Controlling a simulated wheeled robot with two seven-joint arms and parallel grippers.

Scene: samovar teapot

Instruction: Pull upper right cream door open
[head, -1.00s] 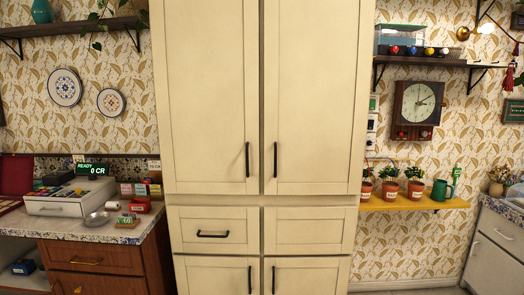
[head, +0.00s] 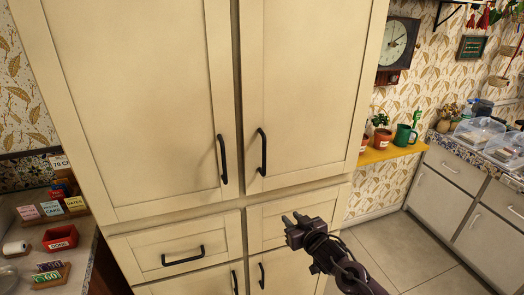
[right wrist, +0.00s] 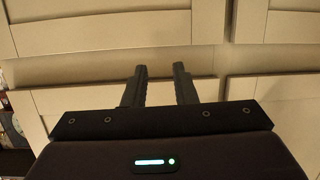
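The upper right cream door (head: 305,80) is shut in the head view, with a black vertical handle (head: 262,152) near its lower left edge. My right gripper (head: 291,219) is below and a little right of that handle, in front of the right drawer, and touches nothing that I can see. In the right wrist view its two dark fingers (right wrist: 160,68) stand apart with an empty gap between them, pointing at cream cabinet panels. The handle does not show in the right wrist view. My left gripper is not in view.
The upper left door (head: 130,90) with its handle (head: 223,158) is beside it, also shut. A drawer with a black handle (head: 183,256) is below. A yellow shelf (head: 392,151) with potted plants is to the right. The floor (head: 405,245) at right is clear.

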